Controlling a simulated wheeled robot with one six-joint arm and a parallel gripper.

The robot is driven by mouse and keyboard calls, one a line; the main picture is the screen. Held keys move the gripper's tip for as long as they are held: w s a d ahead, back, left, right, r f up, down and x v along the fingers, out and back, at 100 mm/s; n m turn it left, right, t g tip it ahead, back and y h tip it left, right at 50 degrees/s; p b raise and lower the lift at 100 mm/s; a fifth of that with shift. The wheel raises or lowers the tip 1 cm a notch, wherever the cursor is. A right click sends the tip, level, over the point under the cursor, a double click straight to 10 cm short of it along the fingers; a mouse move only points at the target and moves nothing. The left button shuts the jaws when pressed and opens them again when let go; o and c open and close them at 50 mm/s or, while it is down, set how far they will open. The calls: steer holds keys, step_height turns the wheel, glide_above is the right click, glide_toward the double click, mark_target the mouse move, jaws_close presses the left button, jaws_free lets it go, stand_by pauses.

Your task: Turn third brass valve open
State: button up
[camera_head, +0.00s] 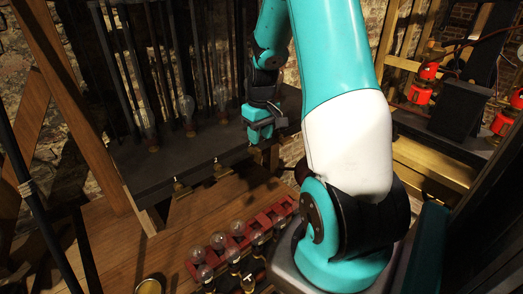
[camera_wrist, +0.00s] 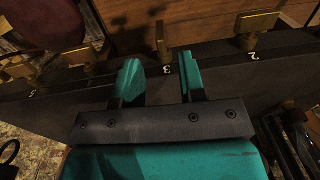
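My gripper (camera_wrist: 158,75) is open, with its two teal fingers apart and nothing visibly held. It also shows in the head view (camera_head: 262,138), at the shelf's front edge. In the wrist view a brass valve (camera_wrist: 163,45) lies just beyond the gap between the fingertips, beside a label that looks like 3. Its handle appears narrow, pointing away from the shelf edge. Another brass valve (camera_wrist: 257,22), near a label like 2, has its handle crosswise. More brass valves (camera_wrist: 82,56) show at the left. The head view shows brass valves (camera_head: 181,188) (camera_head: 221,169) along the edge.
The dark shelf (camera_head: 185,165) carries bulbs (camera_head: 187,105) and upright rods. Below it, a wooden bench (camera_head: 120,250) holds a red rack (camera_head: 265,222) with several bulbs. Red lamps (camera_head: 419,92) stand at the right. The bench's left part is mostly clear.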

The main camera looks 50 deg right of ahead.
mark_target(260, 150)
step_height(260, 150, down, 8)
steer(key=shift+a+p, duration=0.15)
steer(key=shift+p, duration=0.8)
jaws_close()
